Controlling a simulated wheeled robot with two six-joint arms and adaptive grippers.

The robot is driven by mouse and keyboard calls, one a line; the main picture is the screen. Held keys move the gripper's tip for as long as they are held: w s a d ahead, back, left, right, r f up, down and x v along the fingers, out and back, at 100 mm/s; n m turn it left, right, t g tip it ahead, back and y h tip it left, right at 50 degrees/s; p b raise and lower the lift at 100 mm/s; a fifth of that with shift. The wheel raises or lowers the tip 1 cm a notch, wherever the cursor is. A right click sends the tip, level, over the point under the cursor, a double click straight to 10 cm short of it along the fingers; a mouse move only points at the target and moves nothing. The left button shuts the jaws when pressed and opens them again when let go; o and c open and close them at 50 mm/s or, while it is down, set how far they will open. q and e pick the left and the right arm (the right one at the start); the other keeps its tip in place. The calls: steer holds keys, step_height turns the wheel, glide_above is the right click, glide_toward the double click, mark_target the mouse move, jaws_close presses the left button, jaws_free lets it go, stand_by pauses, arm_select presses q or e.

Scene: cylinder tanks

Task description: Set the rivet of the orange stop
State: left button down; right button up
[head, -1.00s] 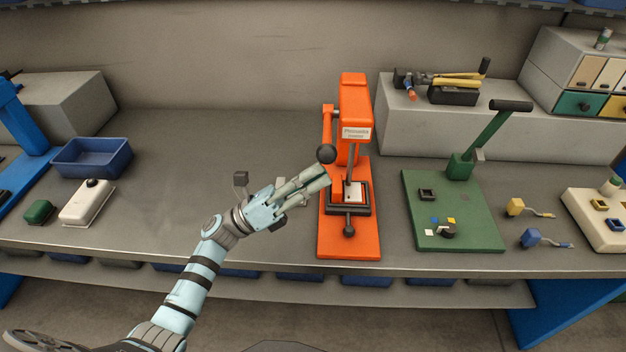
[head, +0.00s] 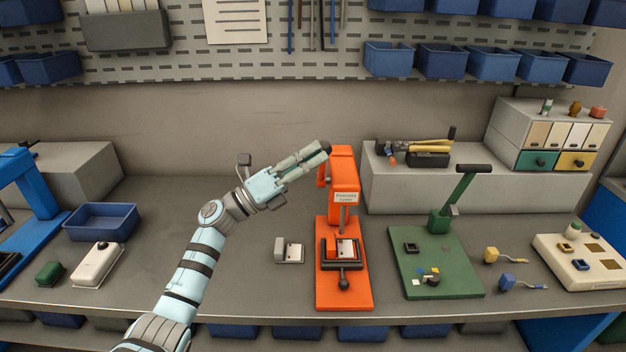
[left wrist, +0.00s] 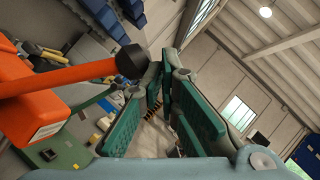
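The orange press (head: 343,205) stands upright on the bench with a white label on its head. Its lever ends in a black ball knob (head: 326,148), now up at the level of the press top; the knob also shows large in the left wrist view (left wrist: 131,61). Under the ram, a small orange block (head: 332,247) and a pale plate sit in the dark fixture; whether a rivet is there is too small to tell. My left gripper (head: 318,154) has its fingertips by the knob. Its fingers (left wrist: 160,76) are apart with nothing visible between them. My right gripper is not in view.
A green lever tool (head: 440,265) stands to the right. A blue bin (head: 100,222) and a white case (head: 98,264) are at the left. A grey riser (head: 450,190) stands behind.

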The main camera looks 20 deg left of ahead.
arm_select(q)
steer(key=shift+w+a+r, duration=0.25)
steer(key=shift+w+r, duration=0.15)
steer(key=shift+w, duration=0.2)
steer(key=shift+w+a+r, duration=0.2)
steer(key=shift+w+r, duration=0.15)
steer(key=shift+w, duration=0.2)
